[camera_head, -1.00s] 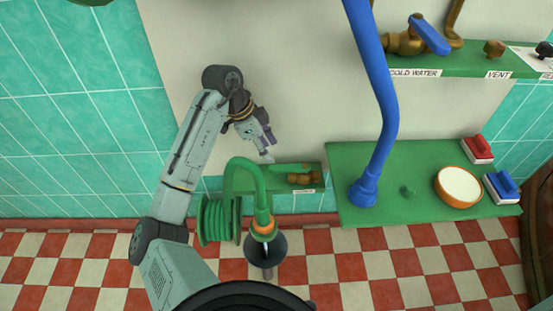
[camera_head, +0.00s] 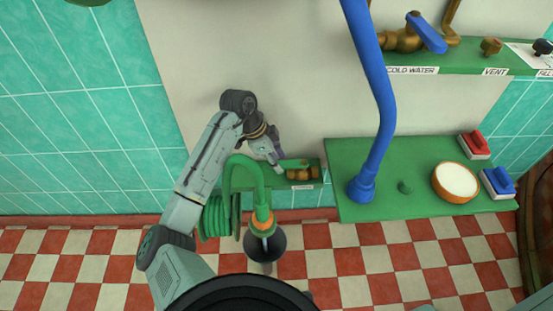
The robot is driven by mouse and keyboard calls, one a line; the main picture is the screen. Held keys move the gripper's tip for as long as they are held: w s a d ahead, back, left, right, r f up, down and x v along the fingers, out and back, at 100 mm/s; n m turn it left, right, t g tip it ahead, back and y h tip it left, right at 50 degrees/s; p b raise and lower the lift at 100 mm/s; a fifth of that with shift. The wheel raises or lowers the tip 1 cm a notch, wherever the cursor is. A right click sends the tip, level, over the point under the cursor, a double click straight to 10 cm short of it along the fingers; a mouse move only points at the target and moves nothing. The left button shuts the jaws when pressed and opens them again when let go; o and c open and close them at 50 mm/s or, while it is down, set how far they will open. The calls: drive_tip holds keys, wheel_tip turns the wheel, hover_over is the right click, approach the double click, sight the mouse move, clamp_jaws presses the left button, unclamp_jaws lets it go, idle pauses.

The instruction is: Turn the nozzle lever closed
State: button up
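A small brass valve (camera_head: 302,173) sits on a narrow green shelf low on the wall, with a label below it. A green lever (camera_head: 293,163) lies across its top, pointing left. My gripper (camera_head: 279,163) is at the left end of this lever, close to it or touching; I cannot tell which. Its fingers are small and partly overlapped, so whether they are open or shut is unclear. A green hose (camera_head: 246,167) arches in front of the shelf and ends at an orange collar and a dark cone-shaped nozzle (camera_head: 265,246).
A green hose reel (camera_head: 220,218) stands left of the nozzle, close under my arm. A thick blue pipe (camera_head: 380,110) rises from the larger green shelf (camera_head: 345,205) at right. That shelf holds a round bowl (camera_head: 456,182) and red and blue switches.

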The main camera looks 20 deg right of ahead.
clamp_jaws()
